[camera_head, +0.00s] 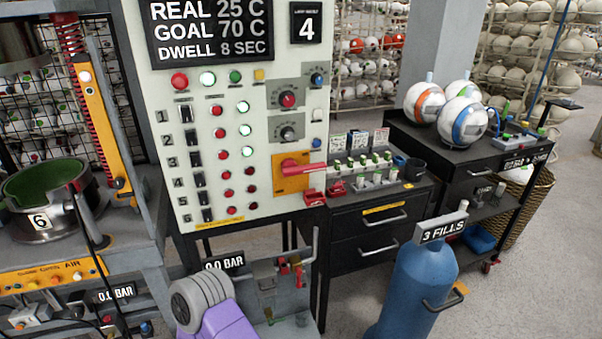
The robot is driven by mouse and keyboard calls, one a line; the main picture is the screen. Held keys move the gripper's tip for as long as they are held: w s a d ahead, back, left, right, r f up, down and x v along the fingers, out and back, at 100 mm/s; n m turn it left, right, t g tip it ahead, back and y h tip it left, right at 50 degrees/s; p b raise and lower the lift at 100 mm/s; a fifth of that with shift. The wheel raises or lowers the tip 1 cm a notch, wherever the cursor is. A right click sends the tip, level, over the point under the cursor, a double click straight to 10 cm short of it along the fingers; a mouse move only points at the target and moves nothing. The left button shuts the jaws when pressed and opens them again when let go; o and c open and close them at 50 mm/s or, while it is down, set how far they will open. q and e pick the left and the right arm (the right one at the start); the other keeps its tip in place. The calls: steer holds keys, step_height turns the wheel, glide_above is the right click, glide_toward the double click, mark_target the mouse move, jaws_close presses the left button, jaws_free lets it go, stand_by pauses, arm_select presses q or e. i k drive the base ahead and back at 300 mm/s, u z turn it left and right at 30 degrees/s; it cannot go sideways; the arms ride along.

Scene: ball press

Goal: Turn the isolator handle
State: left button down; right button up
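The isolator handle (302,168) is a red lever on an orange plate (287,184), low on the right of the cream control panel (165,95). The lever lies about level and its grip points right, past the panel's edge. No gripper of mine shows in the head view, and nothing touches the handle.
A black drawer cabinet (365,233) with small valves on top stands right of the panel. A blue cylinder (415,292) marked 3 FILLS stands in front. A grey and purple rounded piece (200,300) is at the bottom. A press with a green-lined bowl (45,190) is left. Balls sit on a cart (465,145).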

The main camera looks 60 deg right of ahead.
mark_target(288, 167)
steer(key=k, duration=0.5)
steer(key=z, duration=0.85)
